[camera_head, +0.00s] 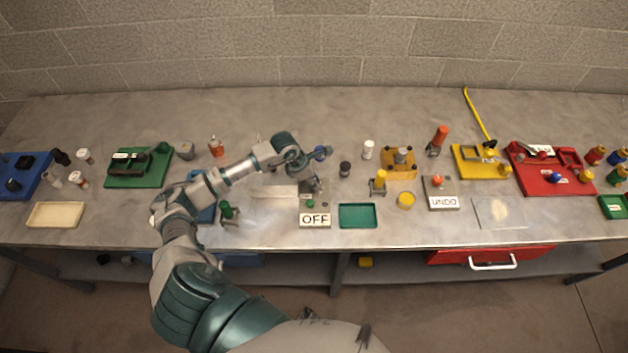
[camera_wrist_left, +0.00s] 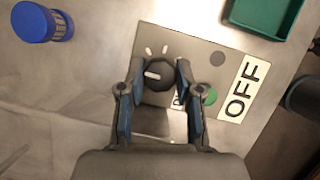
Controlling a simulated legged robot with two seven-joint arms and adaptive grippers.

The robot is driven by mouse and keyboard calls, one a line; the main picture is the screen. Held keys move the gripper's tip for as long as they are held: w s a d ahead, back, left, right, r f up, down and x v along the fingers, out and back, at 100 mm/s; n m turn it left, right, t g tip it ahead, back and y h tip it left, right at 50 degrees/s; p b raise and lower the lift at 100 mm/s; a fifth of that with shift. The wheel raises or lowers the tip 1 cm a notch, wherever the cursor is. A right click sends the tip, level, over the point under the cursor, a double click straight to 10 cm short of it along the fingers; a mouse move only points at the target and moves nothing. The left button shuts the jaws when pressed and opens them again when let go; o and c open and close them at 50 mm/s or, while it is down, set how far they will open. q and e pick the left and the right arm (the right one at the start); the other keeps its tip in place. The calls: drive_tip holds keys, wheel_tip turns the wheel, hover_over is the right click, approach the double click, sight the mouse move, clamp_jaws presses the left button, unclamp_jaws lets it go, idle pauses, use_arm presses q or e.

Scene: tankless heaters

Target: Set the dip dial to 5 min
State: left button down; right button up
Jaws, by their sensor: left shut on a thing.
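The dip dial (camera_wrist_left: 155,75) is a round dark knob with a white pointer line on a beige plate (camera_wrist_left: 187,42). In the left wrist view its pointer points left, and short white tick marks sit around its edge. My left gripper (camera_wrist_left: 158,68) is shut on the knob, one finger on each side. In the head view my left gripper (camera_head: 318,187) is over the plate behind the OFF label (camera_head: 315,220), and it hides the knob. Tick lettering is too small to read. My right gripper is not in view.
On the plate are a green button (camera_wrist_left: 210,97) and a grey disc (camera_wrist_left: 217,58). A teal tray (camera_head: 358,215) lies just right of the plate. A blue-capped jar (camera_wrist_left: 38,20) stands nearby. Several coloured stations and bottles line the bench on both sides.

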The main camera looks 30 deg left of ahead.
use_arm(q)
drive_tip(key=shift+a+f+m+b, duration=0.2)
drive_tip(key=shift+m+b, duration=0.2)
drive_tip(key=shift+b, duration=0.15)
drive_tip(key=m+g+b, duration=0.1)
drive_tip(key=m+b, duration=0.2)
drive_tip(key=shift+w+h, duration=0.1)
drive_tip(key=shift+h, duration=0.2)
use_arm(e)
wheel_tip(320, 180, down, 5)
use_arm(q)
drive_tip(key=m+g+b, duration=0.1)
drive_tip(key=m+b, duration=0.2)
drive_tip(key=m, duration=0.1)
drive_tip(key=shift+r+g, duration=0.1)
drive_tip(key=shift+g, duration=0.3)
drive_tip(key=shift+r+m+b, duration=0.15)
drive_tip(key=shift+m+b, duration=0.15)
drive_tip(key=shift+b, duration=0.05)
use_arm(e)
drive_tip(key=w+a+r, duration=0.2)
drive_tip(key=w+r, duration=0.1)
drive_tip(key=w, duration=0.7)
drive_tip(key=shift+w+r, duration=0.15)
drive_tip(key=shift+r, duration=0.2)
